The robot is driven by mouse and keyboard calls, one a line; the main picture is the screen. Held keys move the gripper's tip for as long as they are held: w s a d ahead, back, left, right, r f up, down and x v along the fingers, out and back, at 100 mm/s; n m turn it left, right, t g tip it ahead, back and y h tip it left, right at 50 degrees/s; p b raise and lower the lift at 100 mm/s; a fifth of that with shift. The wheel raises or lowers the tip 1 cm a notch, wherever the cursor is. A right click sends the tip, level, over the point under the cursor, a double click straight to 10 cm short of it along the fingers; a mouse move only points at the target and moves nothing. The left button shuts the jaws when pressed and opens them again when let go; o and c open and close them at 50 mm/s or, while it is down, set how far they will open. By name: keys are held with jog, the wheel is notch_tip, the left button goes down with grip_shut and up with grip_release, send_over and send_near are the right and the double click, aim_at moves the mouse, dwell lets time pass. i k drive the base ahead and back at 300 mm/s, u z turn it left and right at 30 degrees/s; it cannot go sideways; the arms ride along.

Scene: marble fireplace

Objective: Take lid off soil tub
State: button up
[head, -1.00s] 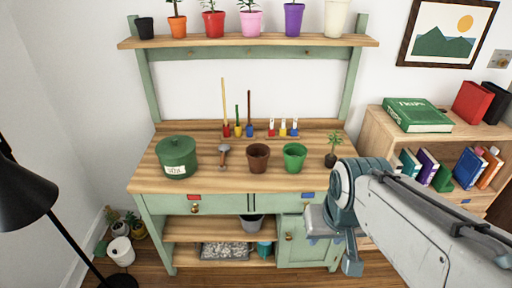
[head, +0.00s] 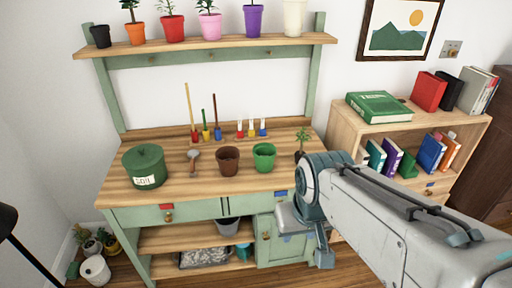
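The soil tub (head: 145,174) is a round green tub with a white label, on the left of the potting bench's wooden top (head: 200,190). Its green lid (head: 143,154) with a small knob sits on it. My gripper (head: 310,250) hangs in front of the bench's right side, well right of the tub and below the worktop. It touches nothing that I can make out. Its fingers are too unclear to tell whether they are open or shut.
A trowel (head: 193,160), a brown pot (head: 228,160), a green pot (head: 264,157) and a seedling (head: 302,145) stand right of the tub. Several potted plants line the shelf (head: 205,48) above. A bookcase (head: 400,120) is at right, a black lamp (head: 8,222) at left.

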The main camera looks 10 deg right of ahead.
aim_at(139, 158)
jog(key=k, duration=0.55)
jog(key=u, duration=0.85)
jog(key=i, duration=0.85)
jog(key=u, duration=0.6)
jog(key=i, duration=1.15)
jog(key=z, duration=0.2)
